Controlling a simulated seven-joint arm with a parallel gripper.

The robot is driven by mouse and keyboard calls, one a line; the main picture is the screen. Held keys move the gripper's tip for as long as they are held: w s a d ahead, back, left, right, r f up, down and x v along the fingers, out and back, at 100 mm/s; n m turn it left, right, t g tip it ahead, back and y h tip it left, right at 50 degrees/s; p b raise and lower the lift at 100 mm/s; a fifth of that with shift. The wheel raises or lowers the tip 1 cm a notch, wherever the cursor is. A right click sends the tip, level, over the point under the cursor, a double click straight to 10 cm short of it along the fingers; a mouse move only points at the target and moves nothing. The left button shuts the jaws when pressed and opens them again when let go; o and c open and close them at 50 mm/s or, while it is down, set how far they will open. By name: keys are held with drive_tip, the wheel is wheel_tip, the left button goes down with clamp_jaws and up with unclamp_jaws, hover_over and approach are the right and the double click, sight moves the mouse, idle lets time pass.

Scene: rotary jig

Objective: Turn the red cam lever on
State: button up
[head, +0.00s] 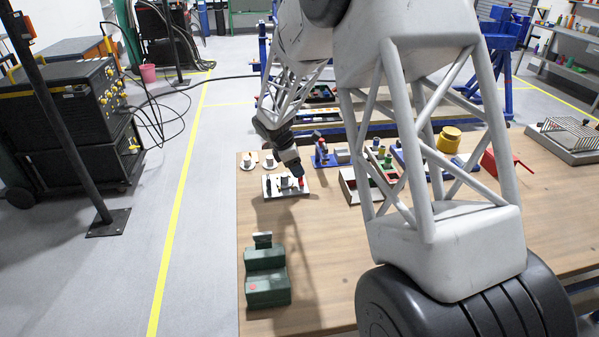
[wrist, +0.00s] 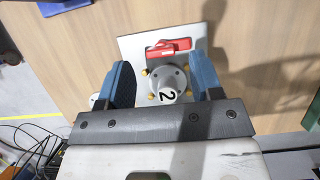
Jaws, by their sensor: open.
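The red cam lever (wrist: 168,47) lies on a light plate (wrist: 135,45) at the top middle of the wrist view, roughly crosswise. A grey round post (wrist: 170,82) marked "2", ringed by small yellow studs, stands just below it in that view. My gripper (wrist: 160,66) is open, its two blue-lined fingers on either side of the post, with nothing visibly held. The lever appears ahead of the fingertips; whether a finger touches the post I cannot tell. In the head view my gripper (head: 297,171) is over the right part of the plate (head: 287,192), partly hiding it.
The wooden table (head: 340,240) has a green block-shaped fixture (head: 266,278) at the front left. A blue fixture (head: 321,150) and coloured parts stand behind and right of the plate. A yellow round piece (head: 448,140) stands farther right. Bare table lies between plate and green fixture.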

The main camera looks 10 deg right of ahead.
sight(301, 179)
drive_tip(key=shift+x, duration=1.5)
drive_tip(key=c, duration=0.9)
drive_tip(key=shift+c, duration=0.2)
